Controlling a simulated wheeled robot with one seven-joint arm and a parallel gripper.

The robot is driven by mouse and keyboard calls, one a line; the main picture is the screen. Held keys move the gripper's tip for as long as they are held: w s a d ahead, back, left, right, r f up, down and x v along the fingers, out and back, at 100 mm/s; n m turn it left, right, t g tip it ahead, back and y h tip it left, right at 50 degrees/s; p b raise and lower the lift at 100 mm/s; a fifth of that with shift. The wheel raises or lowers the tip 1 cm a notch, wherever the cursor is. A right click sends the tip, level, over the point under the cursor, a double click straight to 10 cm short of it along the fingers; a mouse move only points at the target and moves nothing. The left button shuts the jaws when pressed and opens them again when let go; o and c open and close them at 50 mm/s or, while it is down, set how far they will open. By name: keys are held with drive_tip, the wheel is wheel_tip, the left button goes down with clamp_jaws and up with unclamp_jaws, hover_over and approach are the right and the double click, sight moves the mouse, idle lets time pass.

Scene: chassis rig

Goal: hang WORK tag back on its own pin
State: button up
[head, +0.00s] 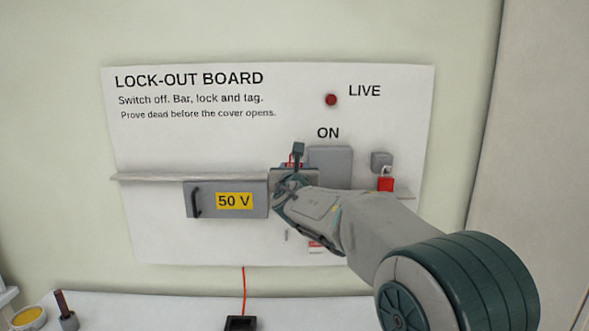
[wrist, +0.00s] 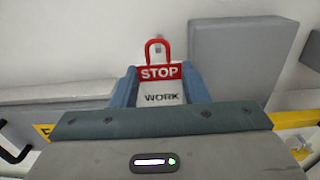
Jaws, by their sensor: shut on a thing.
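The WORK tag (wrist: 161,92) shows in the wrist view, with a red STOP band, a white lower part and a red loop (wrist: 148,50) at its top. My gripper (wrist: 166,84) is shut on the tag, with blue-grey fingers at its two sides. A small grey piece shows inside the loop; I cannot tell whether it is the pin or whether the loop is around it. In the head view my gripper (head: 291,168) is at the board's middle and hides most of the tag. A bare small pin (head: 287,236) shows lower on the board.
The lock-out board (head: 150,230) has a ledge, a 50 V cover (head: 226,199) left of my gripper and a grey box (head: 330,165) right of it. A red padlock (head: 385,184) hangs further right. Another red and white tag (head: 315,248) is low, partly hidden by my arm.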

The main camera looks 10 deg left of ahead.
drive_tip(key=shift+b+v, duration=0.35)
drive_tip(key=shift+v, duration=2.35)
drive_tip(key=shift+r, duration=0.2)
idle(0.3)
